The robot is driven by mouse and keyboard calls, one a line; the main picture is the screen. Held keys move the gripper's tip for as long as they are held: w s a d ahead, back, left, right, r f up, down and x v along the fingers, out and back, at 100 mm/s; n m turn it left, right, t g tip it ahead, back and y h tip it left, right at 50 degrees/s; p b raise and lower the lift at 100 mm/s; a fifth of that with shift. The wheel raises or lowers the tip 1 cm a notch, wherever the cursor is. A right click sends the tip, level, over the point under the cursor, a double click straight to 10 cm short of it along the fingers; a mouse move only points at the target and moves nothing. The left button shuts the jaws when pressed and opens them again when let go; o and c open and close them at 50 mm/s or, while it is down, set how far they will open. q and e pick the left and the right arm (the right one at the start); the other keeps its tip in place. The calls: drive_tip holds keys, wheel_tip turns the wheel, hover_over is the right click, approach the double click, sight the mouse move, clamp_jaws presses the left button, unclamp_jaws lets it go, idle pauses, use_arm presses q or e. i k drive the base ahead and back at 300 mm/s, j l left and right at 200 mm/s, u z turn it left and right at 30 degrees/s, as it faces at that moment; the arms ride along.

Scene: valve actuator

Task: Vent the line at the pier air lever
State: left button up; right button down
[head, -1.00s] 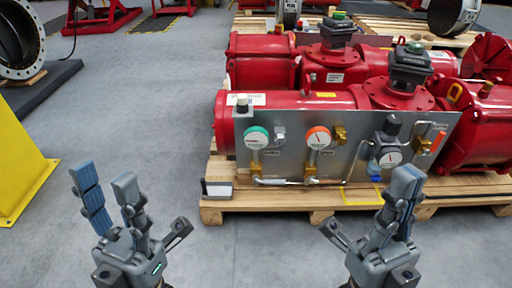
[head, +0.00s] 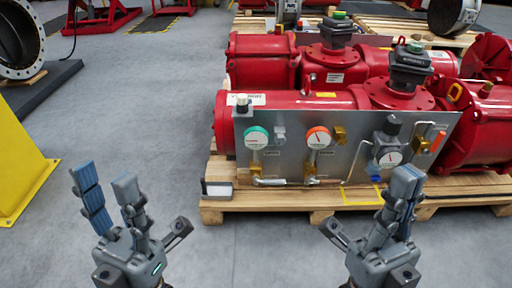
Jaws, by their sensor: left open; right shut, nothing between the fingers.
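A grey metal panel (head: 350,140) stands upright in front of a red actuator (head: 300,102) on a wooden pallet. It carries a green-rimmed gauge (head: 256,138), an orange-rimmed gauge (head: 318,138) and a dark regulator with a dial (head: 389,157). Brass fittings sit beside and below the gauges, and a silver lever-like bar (head: 270,182) lies along the panel's lower left. The labels are too small to read, so I cannot tell which part is the pier air lever. My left gripper (head: 108,186) is open and empty, well left of the panel. My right gripper (head: 405,190) is shut and empty, in front of the panel's lower right.
The pallet (head: 270,208) juts out below the panel. A small grey-white box (head: 217,188) sits at its left front corner. A yellow stand (head: 20,170) is at the far left. More red actuators stand behind. Grey floor between is clear.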

sight(441, 135)
drive_tip(key=z, duration=1.35)
drive_tip(key=i+l+u, duration=0.1)
drive_tip(key=u, duration=1.15)
drive_tip(key=i+l+u, duration=0.1)
drive_tip(key=l+u, duration=0.25)
drive_tip(key=l, duration=0.3)
drive_tip(key=l+u, duration=0.4)
drive_tip(key=l, duration=0.3)
drive_tip(key=l+u, duration=0.35)
drive_tip(key=l, duration=0.35)
drive_tip(key=k+l+u, duration=0.2)
drive_tip(key=l+u, duration=0.2)
drive_tip(key=l, duration=0.2)
drive_tip(key=k+l, duration=0.1)
drive_tip(key=l, duration=0.3)
drive_tip(key=k+l, duration=0.1)
drive_tip(key=l, duration=0.25)
drive_tip(key=k+l, duration=0.15)
drive_tip(key=l, duration=0.25)
drive_tip(key=k+l, duration=0.1)
drive_tip(key=l, duration=0.25)
drive_tip(key=k+l, duration=0.1)
drive_tip(key=l, duration=0.3)
drive_tip(key=k+l+u, duration=0.1)
drive_tip(key=l, duration=0.25)
drive_tip(key=k+l, duration=0.15)
drive_tip(key=l, duration=0.25)
drive_tip(key=i+l, duration=0.1)
drive_tip(key=i, duration=0.35)
